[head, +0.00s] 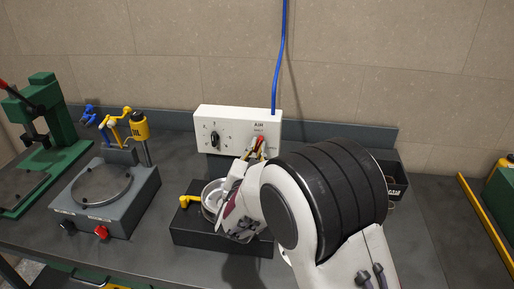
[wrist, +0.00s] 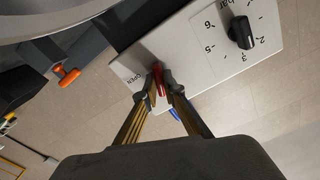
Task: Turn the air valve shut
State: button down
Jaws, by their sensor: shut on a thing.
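A white air panel (head: 205,118) stands at the back of the bench, with a blue hose (head: 281,60) rising from its right side. The red air valve handle (head: 262,140) is on its right part, partly hidden by my gripper (head: 256,149). In the wrist view, the tips of my gripper (wrist: 160,92) are closed on the red handle (wrist: 158,78), one finger on each side. The word OPEN shows on the panel (wrist: 195,60) just left of the handle. I cannot tell the handle's exact angle.
A black pressure knob (head: 214,139) with a numbered scale is left of the valve. A black box with a yellow lever (head: 190,199) lies in front of the panel. A dark bin (head: 397,182) is right.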

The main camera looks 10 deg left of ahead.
jog(key=c, duration=2.1)
grip_release()
jog(key=shift+c, duration=0.2)
jog(key=shift+s, duration=0.1)
jog(key=shift+s, duration=5.9)
